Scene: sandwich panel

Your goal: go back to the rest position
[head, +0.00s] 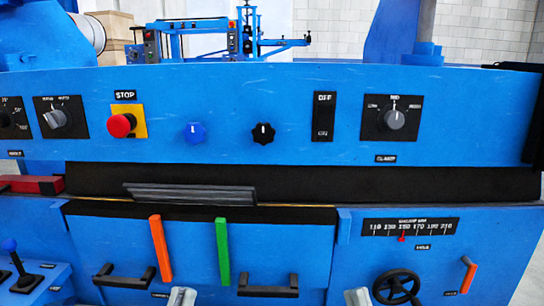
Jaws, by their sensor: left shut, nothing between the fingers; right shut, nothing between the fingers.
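My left gripper (183,297) shows only as a light grey tip at the bottom edge, left of the middle. It is shut and empty, in front of the lower blue panel below the orange bar. My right gripper (357,297) shows as a similar tip at the bottom edge, right of the middle. It is shut and empty, just left of the black handwheel (396,287). I cannot tell whether it touches the wheel. The rest of both arms is out of view.
The blue machine panel (285,95) carries a red stop button (120,125), knobs and an OFF/ON switch (323,118). Below are an orange bar (160,248), a green bar (222,252), black handles (268,290) and a blue-topped lever (10,246). A grey plate (190,194) lies in the slot.

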